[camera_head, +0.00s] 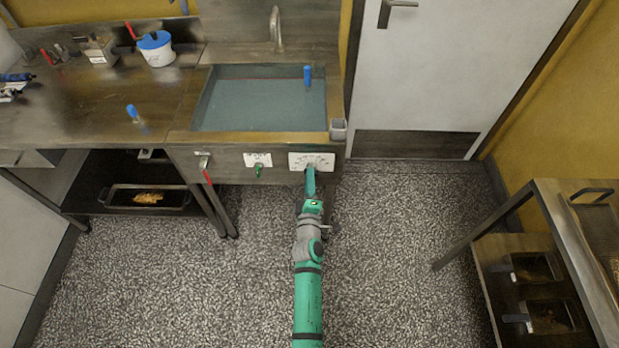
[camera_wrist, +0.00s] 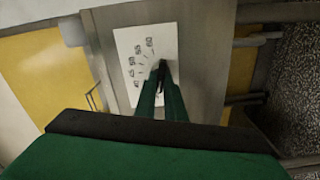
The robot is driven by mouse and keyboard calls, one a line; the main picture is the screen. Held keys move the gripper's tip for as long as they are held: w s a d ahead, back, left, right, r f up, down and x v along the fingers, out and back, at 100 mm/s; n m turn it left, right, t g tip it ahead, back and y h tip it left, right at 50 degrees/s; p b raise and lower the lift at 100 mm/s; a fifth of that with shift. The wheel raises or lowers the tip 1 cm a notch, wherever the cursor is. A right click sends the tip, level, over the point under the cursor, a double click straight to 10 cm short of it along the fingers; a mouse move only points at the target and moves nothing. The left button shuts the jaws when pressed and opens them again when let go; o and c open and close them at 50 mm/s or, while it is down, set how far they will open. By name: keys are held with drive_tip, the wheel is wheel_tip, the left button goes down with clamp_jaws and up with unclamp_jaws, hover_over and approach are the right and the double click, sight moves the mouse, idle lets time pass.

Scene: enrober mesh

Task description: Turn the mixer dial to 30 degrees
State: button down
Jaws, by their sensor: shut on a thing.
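The mixer dial sits on a white scale plate (camera_head: 318,161) on the front panel of the sink unit, at the right end. The wrist view shows the same white plate (camera_wrist: 143,52) with dark markings around the dial (camera_wrist: 160,68). My gripper (camera_head: 311,172) reaches the plate from the front and covers most of the dial. In the wrist view its green fingers (camera_wrist: 161,88) are shut on the dark dial. The dial's pointer and its exact angle are hidden by the fingers.
A second white plate (camera_head: 258,160) with a green knob and a red-handled lever (camera_head: 206,168) are left of the dial. The sink basin (camera_head: 262,105) is above. A metal rack (camera_head: 560,230) stands at the right. The speckled floor between is clear.

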drive_tip(key=shift+a, duration=0.1)
drive_tip(key=c, duration=1.8)
unclamp_jaws()
drive_tip(key=shift+c, duration=0.2)
drive_tip(key=shift+s, duration=0.1)
drive_tip(key=s, duration=1)
drive_tip(key=shift+s, duration=0.4)
drive_tip(key=shift+f, duration=0.1)
drive_tip(key=s+m+g, duration=0.1)
drive_tip(key=s+m, duration=0.7)
drive_tip(key=s, duration=1.4)
drive_tip(key=s+d+r+m+g, duration=0.1)
drive_tip(key=s+r+m, duration=0.6)
drive_tip(key=s+r, duration=0.3)
drive_tip(key=s, duration=0.4)
drive_tip(key=shift+r+g, duration=0.2)
drive_tip(key=shift+g, duration=0.1)
